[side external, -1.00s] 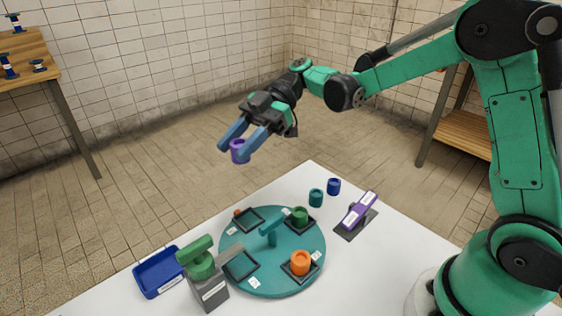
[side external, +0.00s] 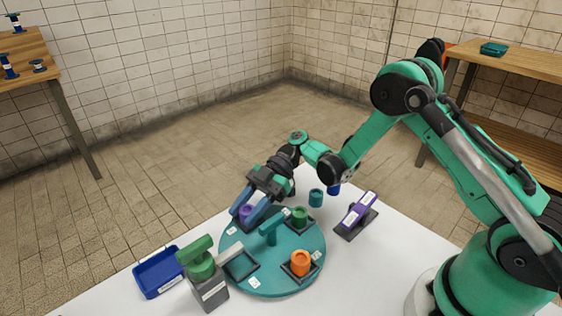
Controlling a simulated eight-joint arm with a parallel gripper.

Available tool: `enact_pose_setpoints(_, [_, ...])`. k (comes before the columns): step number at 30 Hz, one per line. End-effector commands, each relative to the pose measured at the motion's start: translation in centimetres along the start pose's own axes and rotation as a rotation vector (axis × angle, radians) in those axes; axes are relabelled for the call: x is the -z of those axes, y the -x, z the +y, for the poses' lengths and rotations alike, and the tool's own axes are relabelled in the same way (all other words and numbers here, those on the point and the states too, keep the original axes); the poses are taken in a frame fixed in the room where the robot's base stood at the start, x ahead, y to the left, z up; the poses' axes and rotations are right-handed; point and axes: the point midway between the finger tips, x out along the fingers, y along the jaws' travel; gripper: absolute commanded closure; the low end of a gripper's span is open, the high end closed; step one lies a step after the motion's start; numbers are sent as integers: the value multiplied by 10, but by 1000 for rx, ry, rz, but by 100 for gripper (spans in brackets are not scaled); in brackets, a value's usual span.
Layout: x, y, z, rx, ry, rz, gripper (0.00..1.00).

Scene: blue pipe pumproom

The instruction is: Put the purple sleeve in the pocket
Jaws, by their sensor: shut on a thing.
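The purple sleeve (side external: 245,211) is at the back-left square pocket of the teal turntable (side external: 283,286). My gripper (side external: 246,215) is shut on it, with a blue finger on either side. The fingers hide most of that pocket, and I cannot tell whether the sleeve touches its floor. The front-left pocket (side external: 241,264) is empty. An orange sleeve (side external: 300,263) stands in the front-right pocket, and a green sleeve (side external: 300,216) stands in the back-right one.
A teal handle (side external: 271,234) rises from the turntable's middle. A grey block with a green top (side external: 204,271) and a blue tray (side external: 159,272) stand at left. Teal (side external: 316,197) and blue (side external: 334,189) sleeves stand behind, near a purple-topped stand (side external: 360,210).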

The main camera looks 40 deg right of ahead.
Motion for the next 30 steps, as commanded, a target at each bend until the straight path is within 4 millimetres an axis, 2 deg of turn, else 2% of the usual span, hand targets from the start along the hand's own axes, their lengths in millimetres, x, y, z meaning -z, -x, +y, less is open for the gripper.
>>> enact_pose_setpoints(7, [-2,-1,0,0,0,0,100])
enact_pose_setpoints(8, [-2,-1,0,0,0,0,57])
enact_pose_setpoints(9, [-2,-1,0,0,0,0,46])
enact_pose_setpoints(11, [-2,-1,0,0,0,0,31])
enact_pose_setpoints(22, [1,1,0,-1,0,0,31])
enact_pose_setpoints(30, [0,49,0,-4,-2,0,31])
